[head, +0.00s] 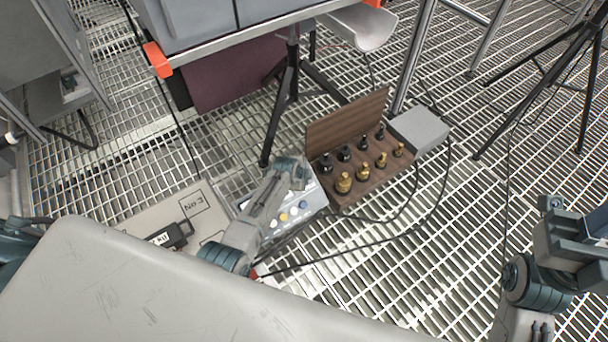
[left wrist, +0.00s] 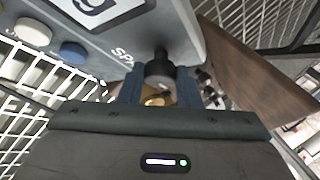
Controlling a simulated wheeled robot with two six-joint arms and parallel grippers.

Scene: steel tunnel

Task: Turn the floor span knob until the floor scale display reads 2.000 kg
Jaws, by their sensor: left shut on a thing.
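The floor scale's control box (head: 312,203) is a pale box with a row of coloured buttons on the grating. In the left wrist view its grey panel (left wrist: 135,25) carries a printed "SP..." label, partly hidden, beside a dark round span knob (left wrist: 160,68). My left gripper (left wrist: 160,85) is shut on this knob, one blue finger at each side. In the head view my left gripper (head: 290,172) reaches over the box and hides the knob. I cannot read any display number. My right gripper (head: 560,220) is at the right edge, away from the box; its jaw gap is unclear.
A wooden case (head: 348,125) with several black and brass weights stands right of the box, beside a grey box (head: 419,130). Dark cables cross the grating. A black tripod (head: 290,90) stands behind.

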